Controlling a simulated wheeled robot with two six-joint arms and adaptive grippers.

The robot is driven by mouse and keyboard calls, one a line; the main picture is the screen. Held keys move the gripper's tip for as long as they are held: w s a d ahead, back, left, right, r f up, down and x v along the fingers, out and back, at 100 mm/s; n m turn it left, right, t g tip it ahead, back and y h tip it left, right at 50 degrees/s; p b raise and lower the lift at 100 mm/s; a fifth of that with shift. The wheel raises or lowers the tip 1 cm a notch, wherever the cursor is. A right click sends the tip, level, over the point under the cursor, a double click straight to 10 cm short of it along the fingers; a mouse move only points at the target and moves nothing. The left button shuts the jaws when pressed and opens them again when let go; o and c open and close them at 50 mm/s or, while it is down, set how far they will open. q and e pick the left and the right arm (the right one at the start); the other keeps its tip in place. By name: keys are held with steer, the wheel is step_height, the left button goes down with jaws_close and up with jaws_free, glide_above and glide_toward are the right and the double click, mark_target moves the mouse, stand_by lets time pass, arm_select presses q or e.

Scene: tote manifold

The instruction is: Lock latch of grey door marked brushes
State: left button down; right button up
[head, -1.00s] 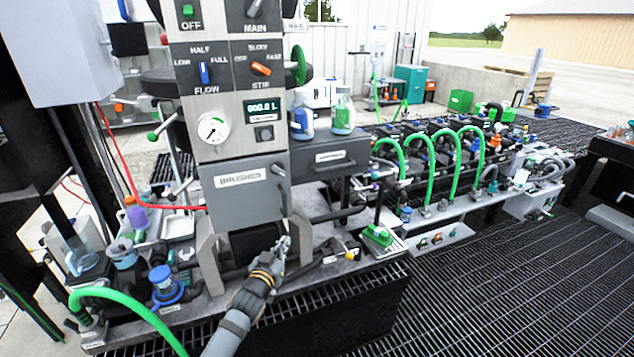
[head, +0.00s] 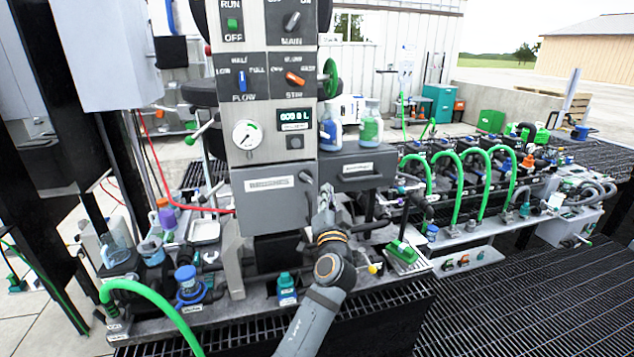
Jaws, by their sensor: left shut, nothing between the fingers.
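The grey door marked brushes (head: 268,206) is on the front of the control column, left of centre in the head view, and looks closed. Its label is blurred now. The latch (head: 306,178) is a dark handle at the door's upper right edge; my gripper partly hides its lower end, and I cannot tell its exact setting. My left gripper (head: 326,190) is shut, its tips pointing up at the door's right edge, close beside the latch. I cannot tell whether it touches the latch. My right gripper is not in view.
A grey drawer (head: 356,171) sits right of the door with bottles on top. A small teal bottle (head: 287,290) stands on the bench below the door. A green hose (head: 150,296) arches at the front left. Open grating (head: 540,300) lies to the right.

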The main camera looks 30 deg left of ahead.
mark_target(306, 178)
arm_select(q)
steer(key=w+a+p, duration=0.1)
steer(key=w+a, duration=0.2)
steer(key=w+a+p, duration=0.2)
steer(key=w+a, duration=0.1)
steer(key=shift+a+p, duration=0.3)
steer(key=shift+a, duration=0.1)
steer(key=shift+s+a+f, duration=0.25)
steer(key=shift+s+f, duration=0.1)
